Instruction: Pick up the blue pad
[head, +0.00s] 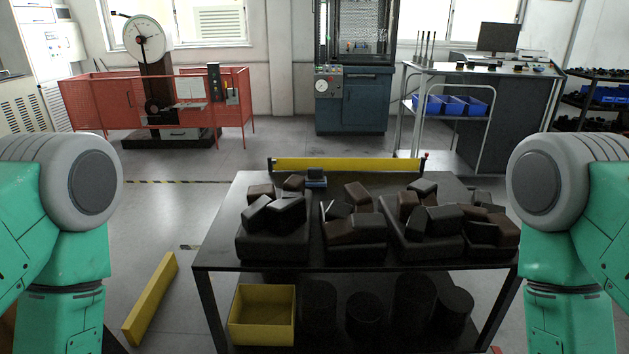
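A small blue pad (316,184) lies toward the back of the dark table (230,263), left of its middle. A dark block (315,174) appears to sit on top of it, so only the pad's front and edges show. Dark blocks stand close to it on the left and in front. My green and grey arms come in at the left and right edges of the head view. Both grippers are out of the picture.
Several piles of dark and brown blocks (272,243) cover most of the tabletop. A yellow bar (345,165) runs along the back edge. A yellow bin (262,314) and dark cylinders fill the lower shelf. Another yellow bar (150,300) lies on the floor at left.

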